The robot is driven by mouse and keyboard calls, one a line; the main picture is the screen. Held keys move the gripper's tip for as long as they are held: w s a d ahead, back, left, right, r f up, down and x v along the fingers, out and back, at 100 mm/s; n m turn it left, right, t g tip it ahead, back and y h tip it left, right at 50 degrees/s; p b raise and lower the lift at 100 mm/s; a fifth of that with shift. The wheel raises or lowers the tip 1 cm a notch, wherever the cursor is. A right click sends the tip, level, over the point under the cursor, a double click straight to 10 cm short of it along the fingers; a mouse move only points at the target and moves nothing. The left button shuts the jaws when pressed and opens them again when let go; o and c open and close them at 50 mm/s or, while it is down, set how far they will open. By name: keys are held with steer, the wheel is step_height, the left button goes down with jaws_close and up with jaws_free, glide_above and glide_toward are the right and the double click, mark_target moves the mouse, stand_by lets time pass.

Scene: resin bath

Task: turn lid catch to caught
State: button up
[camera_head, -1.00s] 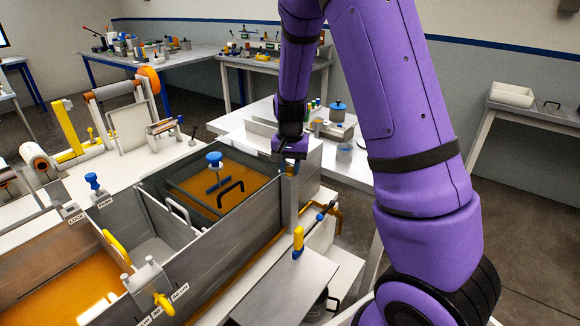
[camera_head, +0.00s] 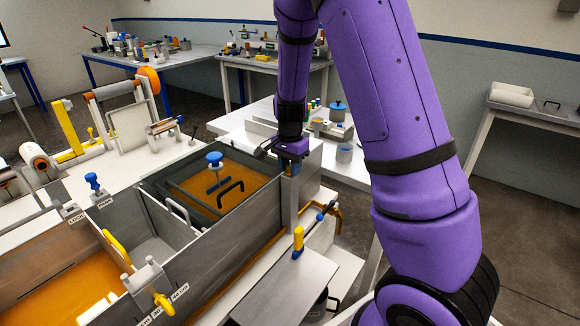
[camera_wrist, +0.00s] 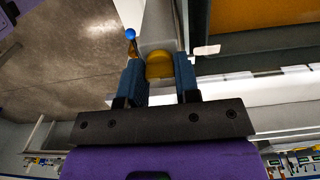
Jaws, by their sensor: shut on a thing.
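The lid catch (camera_wrist: 159,66) shows in the wrist view as a yellow, rounded knob between my two blue fingers. My gripper (camera_wrist: 158,74) is shut on it. In the head view my gripper (camera_head: 290,165) is at the top of the grey post at the right-hand corner of the bath. The catch's exact angle cannot be told. A framed lid with a black handle (camera_head: 230,194) lies over the orange resin beside the post.
A blue knob (camera_head: 214,160) stands over the bath. A side table (camera_head: 345,175) with a grey pot is behind my gripper. Bath walls surround the left side.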

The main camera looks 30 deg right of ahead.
steer(key=o, duration=0.9)
step_height(320, 180, up, 11)
steer(key=shift+f, duration=0.1)
stand_by(0.6)
steer(key=s+a+r+n+t+y, duration=0.1)
steer(key=s+a+r+n+t, duration=0.25)
steer(key=s+r+n, duration=0.65)
steer(key=s+a+r+n, duration=0.1)
steer(key=s, duration=0.5)
steer(key=s+a+r+n+t, duration=0.1)
steer(key=s+r, duration=0.1)
steer(key=s, duration=0.4)
steer(key=s+a+r+n+h, duration=0.1)
steer(key=s+r, duration=0.1)
steer(key=s, duration=0.3)
steer(key=shift+s+a+r+n+t, duration=0.1)
steer(key=shift+s+a+n+t, duration=0.2)
steer(key=shift+s+a+t, duration=0.1)
